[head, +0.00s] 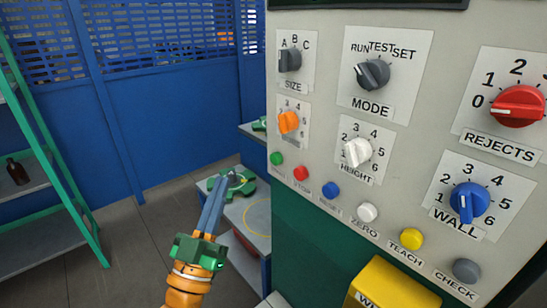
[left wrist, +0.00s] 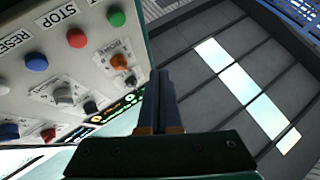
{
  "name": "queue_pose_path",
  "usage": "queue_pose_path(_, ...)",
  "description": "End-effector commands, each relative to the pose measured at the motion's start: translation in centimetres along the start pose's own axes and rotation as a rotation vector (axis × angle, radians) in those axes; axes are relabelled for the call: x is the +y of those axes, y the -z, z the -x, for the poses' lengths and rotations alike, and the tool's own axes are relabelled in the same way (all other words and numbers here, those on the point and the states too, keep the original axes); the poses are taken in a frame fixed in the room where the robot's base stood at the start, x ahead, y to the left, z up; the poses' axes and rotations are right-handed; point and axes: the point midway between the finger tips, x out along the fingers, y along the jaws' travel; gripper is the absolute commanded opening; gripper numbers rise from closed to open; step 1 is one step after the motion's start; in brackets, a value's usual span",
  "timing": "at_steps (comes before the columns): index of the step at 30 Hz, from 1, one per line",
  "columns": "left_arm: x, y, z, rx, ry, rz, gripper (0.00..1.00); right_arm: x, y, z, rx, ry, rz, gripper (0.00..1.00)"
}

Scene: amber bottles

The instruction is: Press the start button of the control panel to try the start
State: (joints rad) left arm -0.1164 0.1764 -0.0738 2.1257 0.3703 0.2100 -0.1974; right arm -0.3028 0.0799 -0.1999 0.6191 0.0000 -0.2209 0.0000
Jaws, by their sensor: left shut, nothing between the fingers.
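The control panel (head: 325,200) is a pale face with knobs and a bottom row of coloured buttons. The start button is the green one (head: 276,158) at the left end of that row; its label is too small to read. It also shows in the left wrist view (left wrist: 117,18), near the panel's edge beside the red STOP button (left wrist: 76,38). My left gripper (head: 221,182) is shut and empty, with its blue fingers pointing up. In the head view its tips are left of and below the green button, apart from the panel. My right gripper is out of view.
Red (head: 301,173) and blue (head: 331,189) buttons sit close right of the green one. A grey stand with a green fixture (head: 247,186) lies behind my left fingers. Open floor lies between.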

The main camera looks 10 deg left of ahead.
Motion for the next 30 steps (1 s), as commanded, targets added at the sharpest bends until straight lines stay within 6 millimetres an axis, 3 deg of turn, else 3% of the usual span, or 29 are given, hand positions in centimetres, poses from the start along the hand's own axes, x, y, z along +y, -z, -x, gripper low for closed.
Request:
queue_pose_path(18, 3.8, -4.0, -5.2, -0.001, 0.001, 0.001, 0.0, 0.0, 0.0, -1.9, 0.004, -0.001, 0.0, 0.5)
queue_pose_path(30, 4.5, -4.5, -6.1, -0.001, -0.001, 0.0, 0.0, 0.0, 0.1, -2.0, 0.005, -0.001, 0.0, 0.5)
